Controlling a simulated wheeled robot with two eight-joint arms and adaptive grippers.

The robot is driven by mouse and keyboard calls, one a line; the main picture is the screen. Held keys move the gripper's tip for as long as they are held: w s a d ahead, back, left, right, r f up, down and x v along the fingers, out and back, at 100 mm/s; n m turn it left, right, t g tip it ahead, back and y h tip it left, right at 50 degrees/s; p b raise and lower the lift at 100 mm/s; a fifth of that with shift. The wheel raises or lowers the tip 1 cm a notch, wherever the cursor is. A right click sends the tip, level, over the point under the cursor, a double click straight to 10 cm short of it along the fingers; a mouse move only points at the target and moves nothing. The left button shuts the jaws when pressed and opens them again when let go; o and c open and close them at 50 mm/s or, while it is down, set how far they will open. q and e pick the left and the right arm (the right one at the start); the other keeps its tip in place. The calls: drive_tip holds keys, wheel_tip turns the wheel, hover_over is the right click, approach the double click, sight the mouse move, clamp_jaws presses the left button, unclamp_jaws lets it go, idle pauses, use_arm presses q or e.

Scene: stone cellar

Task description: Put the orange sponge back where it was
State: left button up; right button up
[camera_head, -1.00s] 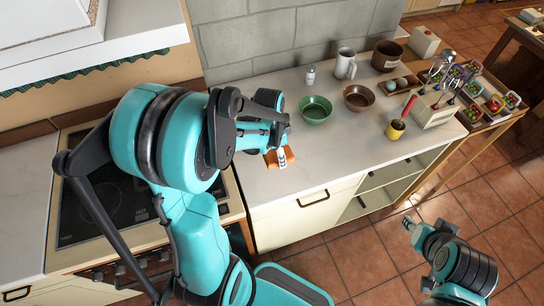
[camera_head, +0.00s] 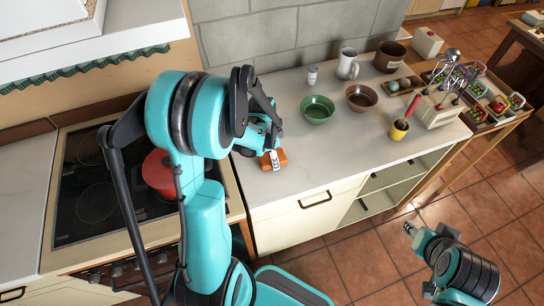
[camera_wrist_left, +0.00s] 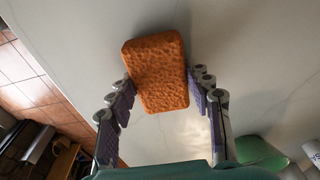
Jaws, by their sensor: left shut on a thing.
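The orange sponge (camera_head: 280,156) is at the left part of the pale worktop, near its front edge. My left gripper (camera_head: 272,157) is shut on it. In the left wrist view the sponge (camera_wrist_left: 158,72) sits between the two fingers, gripped by its sides, with the pale worktop surface behind it. I cannot tell whether it touches the worktop. My right gripper (camera_head: 409,229) is over the floor at the lower right, away from the worktop; its jaws are too small to read.
A green bowl (camera_head: 318,109), a brown bowl (camera_head: 361,97) and a yellow cup (camera_head: 398,131) stand right of the sponge. A white shaker (camera_head: 312,76) and mug (camera_head: 348,64) stand behind. A red pot (camera_head: 159,172) is on the hob (camera_head: 90,190). The worktop front between sponge and cup is clear.

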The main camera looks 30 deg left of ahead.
sight(268, 158)
use_arm(q)
drive_tip(key=o, duration=1.3)
drive_tip(key=shift+f, duration=0.1)
drive_tip(key=shift+r+p, duration=0.25)
drive_tip(key=shift+p, duration=0.1)
wheel_tip(268, 158, up, 11)
drive_tip(key=s+p, duration=0.1)
drive_tip(key=p, duration=0.2)
drive_tip(key=s+d+r+n+t, duration=0.2)
drive_tip(key=s+d+r, duration=0.1)
drive_tip(key=s+d+r+n+t, duration=0.2)
drive_tip(key=s+d+r+n, duration=0.1)
drive_tip(key=d, duration=0.1)
drive_tip(key=s+d+r+n+t+y, duration=0.1)
drive_tip(key=s+d+r+n+t, duration=0.1)
drive_tip(key=s+d+r+n, duration=0.1)
drive_tip(key=shift+s+d+r, duration=0.15)
drive_tip(key=shift+s+d, duration=0.2)
drive_tip(key=shift+s, duration=0.1)
